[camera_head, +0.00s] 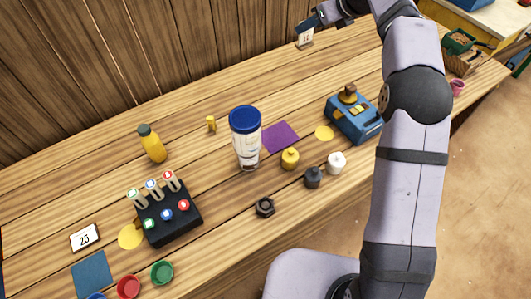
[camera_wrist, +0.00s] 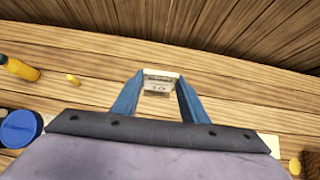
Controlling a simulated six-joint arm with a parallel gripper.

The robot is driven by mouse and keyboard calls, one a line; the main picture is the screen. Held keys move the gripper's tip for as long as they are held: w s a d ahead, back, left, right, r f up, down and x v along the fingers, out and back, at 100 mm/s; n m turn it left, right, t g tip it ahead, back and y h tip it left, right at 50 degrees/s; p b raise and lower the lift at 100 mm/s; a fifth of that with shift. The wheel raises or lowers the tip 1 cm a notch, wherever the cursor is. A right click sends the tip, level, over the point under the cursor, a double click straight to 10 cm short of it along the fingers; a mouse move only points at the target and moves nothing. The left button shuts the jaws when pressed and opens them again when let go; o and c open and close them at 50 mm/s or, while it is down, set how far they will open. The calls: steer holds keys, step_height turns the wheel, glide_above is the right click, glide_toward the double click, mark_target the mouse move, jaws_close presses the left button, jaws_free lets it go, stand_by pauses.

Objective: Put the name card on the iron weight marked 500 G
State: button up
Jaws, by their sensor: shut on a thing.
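My gripper (camera_head: 308,28) is at the far back of the stall top, near the plank wall. It is shut on a small pale card (camera_head: 306,40), which also shows between the blue fingers in the wrist view (camera_wrist: 157,85). The card carries a short dark mark that looks like a number; I cannot read it surely. A dark hexagonal weight (camera_head: 265,207) lies near the front of the counter, and a dark knobbed weight (camera_head: 313,177) stands right of it. I cannot read 500 G on either. Both are well away from my gripper, with nothing visible on top.
A brass weight (camera_head: 290,159) and a white weight (camera_head: 336,163) stand beside the dark one. A black rack (camera_head: 175,222) and a 25 card (camera_head: 85,238) are left.

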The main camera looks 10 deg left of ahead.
steer(key=s+f+n+g, duration=0.3)
steer(key=s+f+n, duration=0.1)
steer(key=s, duration=0.9)
steer(key=s+a+f+n+g+y+p, duration=0.1)
steer(key=s+f+n+g, duration=0.2)
steer(key=s, duration=1.1)
steer(key=s+a+f+n+g+p, duration=0.1)
steer(key=s+f+n+g, duration=0.2)
steer(key=s, duration=1)
steer(key=shift+s+a+f+n+g+y, duration=0.15)
steer(key=shift+s+f+n+g+y, duration=0.2)
steer(key=shift+f+n, duration=1)
steer(key=shift+r+n, duration=0.15)
steer(key=shift+n, duration=0.1)
steer(key=shift+f, duration=4.85)
